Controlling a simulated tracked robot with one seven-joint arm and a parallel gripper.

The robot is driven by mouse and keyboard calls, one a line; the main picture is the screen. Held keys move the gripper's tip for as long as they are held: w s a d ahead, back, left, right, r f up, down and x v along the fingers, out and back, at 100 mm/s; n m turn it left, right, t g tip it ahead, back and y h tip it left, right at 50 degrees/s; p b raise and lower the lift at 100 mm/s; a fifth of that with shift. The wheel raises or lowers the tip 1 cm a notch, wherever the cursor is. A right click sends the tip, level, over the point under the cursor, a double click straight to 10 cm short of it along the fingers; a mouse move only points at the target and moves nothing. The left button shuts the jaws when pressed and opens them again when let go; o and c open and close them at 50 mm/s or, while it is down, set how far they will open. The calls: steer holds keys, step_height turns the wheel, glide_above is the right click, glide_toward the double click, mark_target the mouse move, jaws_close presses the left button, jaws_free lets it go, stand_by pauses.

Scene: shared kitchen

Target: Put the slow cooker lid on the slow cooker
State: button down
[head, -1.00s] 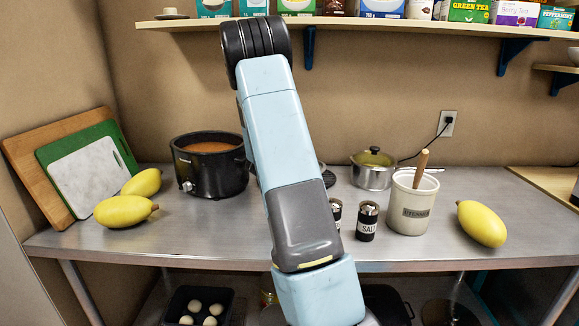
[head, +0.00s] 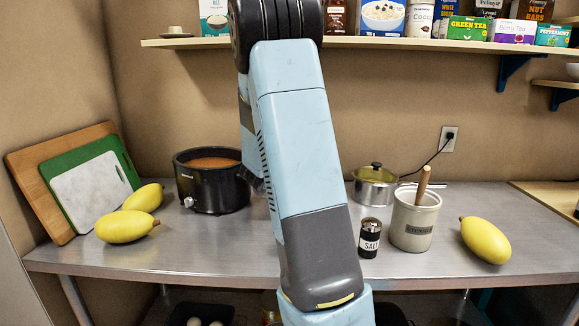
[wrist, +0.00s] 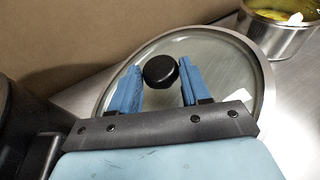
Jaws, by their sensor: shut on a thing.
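The slow cooker (head: 212,192) is black, holds orange-brown food, and stands uncovered at the left middle of the counter. Its dark side seems to show at the left edge of the wrist view (wrist: 18,125). The slow cooker lid (wrist: 222,62) is round glass with a metal rim and a black knob (wrist: 160,71). My gripper (wrist: 160,80) is shut on the lid, its blue fingers on either side of the knob. In the head view my arm hides the gripper and the lid. I cannot tell how far the lid is above the counter.
A metal pot (head: 374,188) stands right of my arm, also close to the lid in the wrist view (wrist: 276,38). Cutting boards (head: 92,187) lean at left, with more yellow fruit (head: 127,227).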

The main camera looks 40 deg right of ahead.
steer(key=s+a, duration=0.4)
steer(key=s, duration=0.1)
steer(key=s+a, duration=0.2)
steer(key=s, duration=0.1)
steer(key=shift+s+a+r, duration=0.1)
steer(key=shift+s+a, duration=0.05)
steer(key=shift+s, duration=0.05)
